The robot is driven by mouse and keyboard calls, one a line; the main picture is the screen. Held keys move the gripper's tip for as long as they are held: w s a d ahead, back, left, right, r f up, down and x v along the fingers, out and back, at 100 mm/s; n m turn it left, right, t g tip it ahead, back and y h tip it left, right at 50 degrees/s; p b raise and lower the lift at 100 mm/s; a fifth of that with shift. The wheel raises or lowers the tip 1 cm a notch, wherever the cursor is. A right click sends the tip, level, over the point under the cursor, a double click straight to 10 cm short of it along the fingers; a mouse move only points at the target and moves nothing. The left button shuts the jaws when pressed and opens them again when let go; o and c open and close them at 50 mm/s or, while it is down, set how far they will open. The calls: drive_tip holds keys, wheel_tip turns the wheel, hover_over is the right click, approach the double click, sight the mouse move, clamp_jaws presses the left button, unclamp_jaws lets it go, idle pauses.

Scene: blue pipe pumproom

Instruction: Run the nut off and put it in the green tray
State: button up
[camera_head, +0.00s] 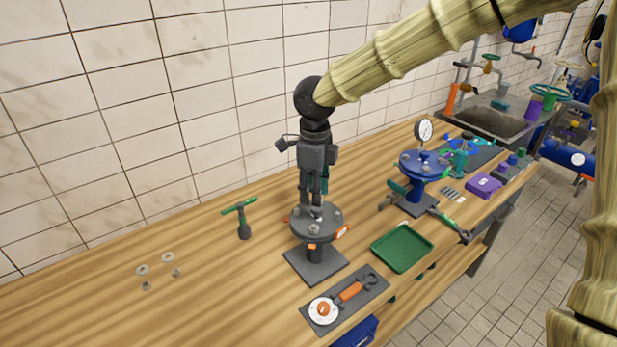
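A dark grey round flange (300,231) stands on a post over a square base plate on the wooden bench. Pale nuts on studs show on its top, one at the front (314,229) and one at the right rim (338,213). My gripper (316,207) points straight down over the back middle of the flange. A pale metal piece shows at its fingertips; I cannot tell whether the fingers are closed on it. The green tray (402,248) lies to the right of the flange and looks empty.
A dark mat (322,325) with an orange-handled tool lies in front of the flange. A green-handled T-tool (242,219) and loose washers (168,257) are at left. A blue flange stand with a gauge (423,165) stands behind the tray. The left bench is mostly clear.

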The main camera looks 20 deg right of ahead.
sight(314, 225)
drive_tip(key=s+f, duration=0.1)
drive_tip(key=s+f+p, duration=0.1)
drive_tip(key=shift+f, duration=0.3)
drive_tip(key=f, duration=0.2)
drive_tip(key=f+p, duration=0.1)
drive_tip(key=f, duration=0.1)
drive_tip(key=w+f+p, duration=0.1)
drive_tip(key=f, duration=0.1)
drive_tip(key=shift+s+f, duration=0.1)
drive_tip(key=shift+f, duration=0.2)
drive_tip(key=shift+w+f, duration=0.3)
drive_tip(key=shift+f, duration=0.3)
drive_tip(key=shift+s, duration=0.1)
drive_tip(key=shift+r, duration=0.1)
clamp_jaws()
drive_tip(key=shift+s+r+n+p, duration=0.1)
drive_tip(key=shift+r+n+p, duration=0.15)
drive_tip(key=shift+p, duration=0.7)
drive_tip(key=n+p, duration=0.2)
drive_tip(key=p, duration=0.1)
